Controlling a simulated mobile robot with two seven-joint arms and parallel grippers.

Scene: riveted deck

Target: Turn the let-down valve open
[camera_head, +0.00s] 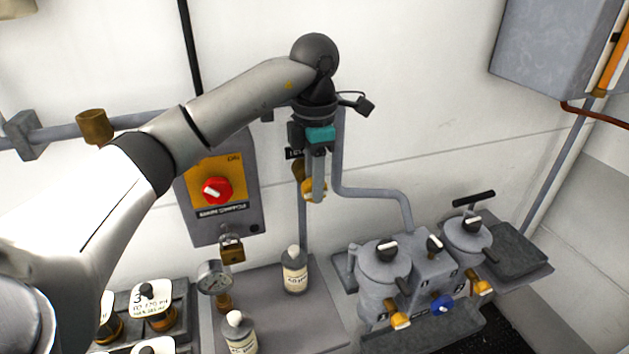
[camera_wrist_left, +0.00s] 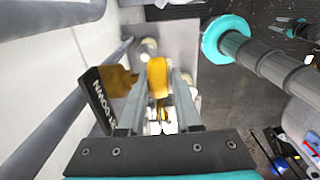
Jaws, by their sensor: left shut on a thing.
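The let-down valve has a yellow handle (camera_head: 312,192) and a brass body (camera_head: 299,170) on a vertical grey pipe by the wall. My left gripper (camera_head: 317,185) reaches down to it from above. In the left wrist view the handle (camera_wrist_left: 158,76) sits between the two fingers of the left gripper (camera_wrist_left: 158,88), which is shut on it. The fingers hide part of the handle. A black label (camera_wrist_left: 103,104) with "DOWN" stands beside the brass body. My right gripper is not in the head view; a small teal and dark part at the wrist view's right is too unclear to tell.
An orange panel with a red knob (camera_head: 216,190) is on the wall to the left. Grey pots (camera_head: 384,266) with yellow taps stand at the right.

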